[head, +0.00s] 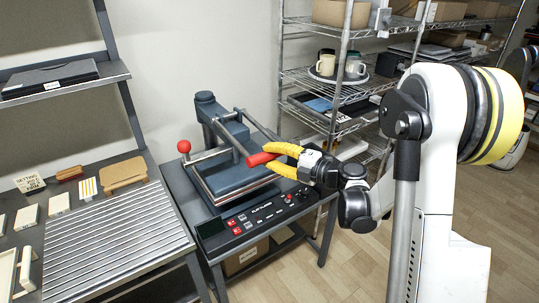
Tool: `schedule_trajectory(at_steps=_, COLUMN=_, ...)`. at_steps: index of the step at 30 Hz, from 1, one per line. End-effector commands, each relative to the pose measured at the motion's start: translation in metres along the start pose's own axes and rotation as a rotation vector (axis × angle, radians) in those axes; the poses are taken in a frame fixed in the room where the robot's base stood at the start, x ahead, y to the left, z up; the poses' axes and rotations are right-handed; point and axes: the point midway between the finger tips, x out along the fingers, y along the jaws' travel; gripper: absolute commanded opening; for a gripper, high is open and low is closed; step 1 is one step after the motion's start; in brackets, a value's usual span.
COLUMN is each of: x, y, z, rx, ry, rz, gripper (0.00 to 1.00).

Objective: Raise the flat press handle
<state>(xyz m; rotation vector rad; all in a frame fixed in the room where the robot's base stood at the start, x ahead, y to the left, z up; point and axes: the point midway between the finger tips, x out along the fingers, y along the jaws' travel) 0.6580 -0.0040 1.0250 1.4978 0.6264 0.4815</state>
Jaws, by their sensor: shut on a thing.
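The flat press (226,180) stands on a dark metal stand in the middle of the head view. It has a dark flat plate in a metal frame and a column at the back left. Its handle has a red grip (262,159) at the end of bars that reach forward over the press. My gripper (272,160), with yellow fingers, comes from the right and is shut on the red grip. The fingers cover the right end of the grip. The exact contact on its far side is hidden.
A red ball knob (184,146) stands at the press's left. A control panel (262,209) lies in front. A ribbed workbench (115,238) is at the left. A wire shelf rack (340,112) with mugs (326,63) stands behind at the right. Open floor lies at the lower right.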

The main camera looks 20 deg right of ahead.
Motion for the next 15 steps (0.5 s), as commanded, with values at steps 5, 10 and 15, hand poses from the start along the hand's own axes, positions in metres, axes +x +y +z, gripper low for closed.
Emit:
schedule_trajectory(at_steps=5, x=-0.002, y=0.024, z=0.000, rx=0.023, ry=-0.002, rz=-0.037, gripper=0.00)
schedule_trajectory(at_steps=10, x=-0.004, y=0.058, z=-0.001, rx=0.063, ry=-0.002, rz=-0.137, gripper=0.00)
schedule_trajectory(at_steps=15, x=0.000, y=0.099, z=0.000, rx=0.119, ry=0.001, rz=-0.277, gripper=0.00)
